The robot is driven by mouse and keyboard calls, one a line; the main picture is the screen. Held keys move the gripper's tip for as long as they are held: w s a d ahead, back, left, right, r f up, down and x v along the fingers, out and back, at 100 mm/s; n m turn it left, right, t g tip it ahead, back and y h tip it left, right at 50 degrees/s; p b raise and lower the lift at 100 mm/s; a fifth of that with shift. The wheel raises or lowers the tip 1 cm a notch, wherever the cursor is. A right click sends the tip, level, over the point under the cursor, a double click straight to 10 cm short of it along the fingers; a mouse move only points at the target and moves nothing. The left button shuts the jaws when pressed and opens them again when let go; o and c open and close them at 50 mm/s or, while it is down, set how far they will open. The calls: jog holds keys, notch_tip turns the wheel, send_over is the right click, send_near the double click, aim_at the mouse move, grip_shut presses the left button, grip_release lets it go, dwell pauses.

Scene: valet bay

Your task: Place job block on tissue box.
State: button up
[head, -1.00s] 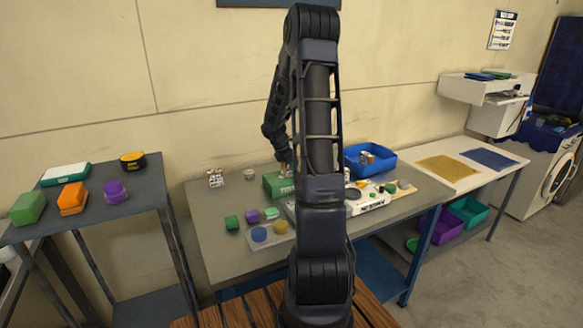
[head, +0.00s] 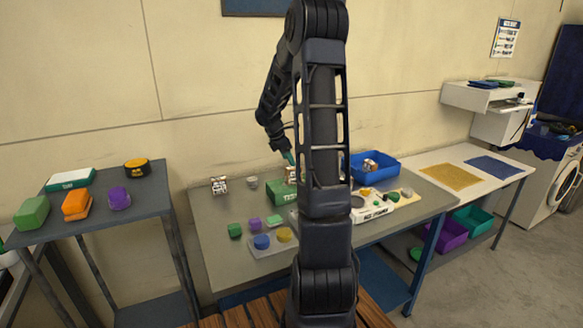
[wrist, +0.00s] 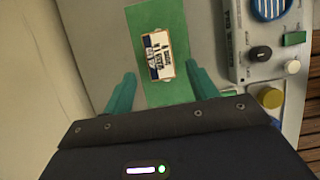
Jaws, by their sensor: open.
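The green tissue box (head: 278,192) stands on the grey table, partly hidden behind my arm. A small white printed job block (head: 291,172) rests on its top, also partly hidden by my arm. In the wrist view the job block (wrist: 157,55) lies within the green top of the tissue box (wrist: 165,95), turned slightly to its edges. My gripper (wrist: 162,76) is open and empty, with its teal fingers apart on either side of the tissue box's outline. In the head view my gripper (head: 289,158) is above the job block, clear of it.
A similar printed block (head: 219,185) and a grey piece (head: 252,182) stand left of the tissue box. A white panel (head: 375,211) with coloured knobs is to the right. A blue bin (head: 385,174) is behind it. Small coloured blocks are in front.

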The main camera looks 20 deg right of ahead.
jog(key=s+a+r+m+t+y, duration=0.1)
jog(key=s+a+r+m, duration=0.3)
jog(key=s+a+r, duration=0.3)
jog(key=s+a+r+m+t, duration=0.1)
jog(key=s+a+r+m, duration=0.35)
jog(key=s+r, duration=0.4)
jog(key=s+a+m+t+y, duration=0.1)
jog(key=s+a+m, duration=0.2)
jog(key=s, duration=0.6)
jog(key=s+a+m+t+y, duration=0.1)
jog(key=s+a+m+y, duration=0.1)
jog(key=s+m, duration=0.4)
jog(key=s+a, duration=0.1)
jog(key=s, duration=0.3)
jog(key=shift+a+f+t, duration=0.3)
jog(key=shift+a, duration=0.1)
